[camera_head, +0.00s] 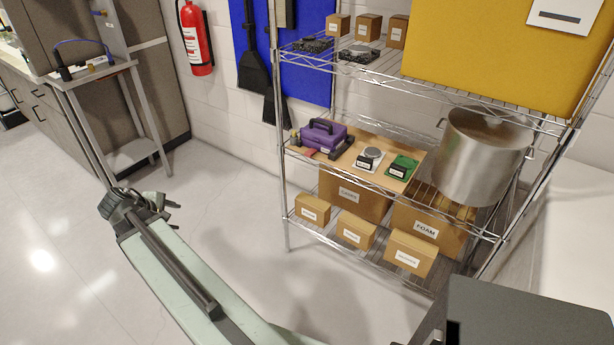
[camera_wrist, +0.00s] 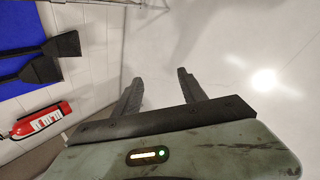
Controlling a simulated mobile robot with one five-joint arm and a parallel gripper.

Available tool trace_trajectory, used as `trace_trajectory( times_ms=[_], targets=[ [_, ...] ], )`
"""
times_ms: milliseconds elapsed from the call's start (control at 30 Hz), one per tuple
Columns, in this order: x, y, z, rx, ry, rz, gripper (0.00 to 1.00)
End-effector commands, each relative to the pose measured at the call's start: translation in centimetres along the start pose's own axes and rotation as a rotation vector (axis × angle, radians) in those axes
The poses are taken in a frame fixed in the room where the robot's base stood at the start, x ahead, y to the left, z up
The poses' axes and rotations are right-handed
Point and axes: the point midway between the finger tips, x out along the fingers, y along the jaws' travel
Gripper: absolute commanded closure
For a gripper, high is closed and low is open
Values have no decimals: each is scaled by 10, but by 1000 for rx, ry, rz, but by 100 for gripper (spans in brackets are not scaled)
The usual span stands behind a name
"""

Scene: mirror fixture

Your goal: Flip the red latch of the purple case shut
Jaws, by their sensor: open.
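The purple case (camera_head: 322,134) with a dark handle stands at the left end of a wooden board (camera_head: 352,150) on the middle shelf of the wire rack. A small red piece (camera_head: 309,153) shows low at its front left. It may be the latch, but it is too small to tell how it sits. My gripper (camera_head: 171,201) is well to the left of the rack, out over the floor and apart from the case. In the wrist view my gripper (camera_wrist: 159,77) has its two fingers spread with nothing between them. The case is not in that view.
A grey-topped device (camera_head: 370,154) and a green device (camera_head: 402,166) stand right of the case. A steel pot (camera_head: 482,155) is further right. Rack posts and the upper shelf (camera_head: 350,63) bound the space. Boxes fill the shelf below. The floor left of the rack is clear.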

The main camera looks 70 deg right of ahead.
Motion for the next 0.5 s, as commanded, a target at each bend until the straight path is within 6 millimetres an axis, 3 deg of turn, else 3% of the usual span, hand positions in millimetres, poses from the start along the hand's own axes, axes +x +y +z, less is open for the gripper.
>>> trace_trajectory(
  times_ms=[33, 100, 200, 333, 400, 500],
  targets=[
    [71, 22, 32, -76, -72, 102, 51],
    [123, 73, 88, -239, -202, 239, 51],
    [178, 131, 173, -496, -430, 366, 51],
    [217, 177, 266, -808, -710, 406, 51],
    [227, 191, 301, -936, -822, 394, 51],
    [232, 203, 331, -1057, -922, 371, 51]
  ],
)
